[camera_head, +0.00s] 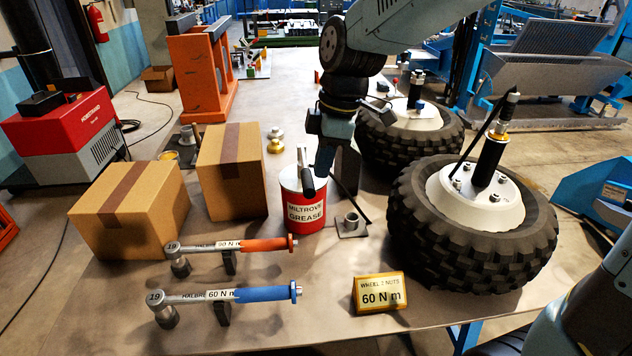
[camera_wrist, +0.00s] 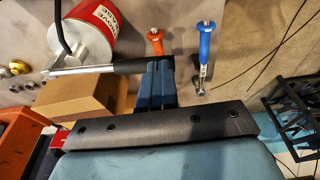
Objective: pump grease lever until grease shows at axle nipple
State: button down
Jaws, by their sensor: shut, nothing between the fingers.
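The red grease pot (camera_head: 306,212), labelled "Miltrove Grease", stands on the table's middle. Its lever has a silver bar (camera_wrist: 78,70) and a black grip (camera_wrist: 132,65) in the wrist view. My gripper (camera_head: 326,172) is low beside the pot and partly hides the lever in the head view. In the wrist view my gripper (camera_wrist: 160,64) is shut at the end of the black grip, with nothing held; whether it touches the grip I cannot tell. The near wheel's black axle (camera_head: 489,160) stands upright with a brass-coloured fitting (camera_head: 498,129); I cannot tell whether grease shows there.
Two cardboard boxes (camera_head: 132,212) (camera_head: 230,170) stand left of the pot. An orange-handled wrench (camera_head: 262,244) and a blue-handled wrench (camera_head: 262,294) lie in front. A yellow "60 N m" sign (camera_head: 380,293) stands before the near tyre (camera_head: 450,250). Another wheel (camera_head: 440,140) lies behind.

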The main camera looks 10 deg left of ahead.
jog(key=shift+s+v, duration=0.25)
jog(key=shift+v, duration=0.8)
jog(key=shift+s+v, duration=0.2)
jog(key=shift+v, duration=0.85)
jog(key=s+d+r+m+t, duration=0.1)
jog(key=s+d+m+t, duration=0.1)
jog(key=d+m, duration=0.5)
jog(key=s+d+r+m+t+h, duration=0.1)
jog(key=s+d+m+t, duration=0.1)
jog(key=d+m, duration=0.5)
jog(key=s+d+r+m+t+h, duration=0.1)
jog(key=d+m, duration=0.5)
jog(key=d, duration=0.8)
jog(key=s+r+t, duration=0.1)
jog(key=s, duration=0.1)
jog(key=shift+s+d+m, duration=0.25)
jog(key=shift+s+m, duration=0.1)
jog(key=shift+m, duration=0.05)
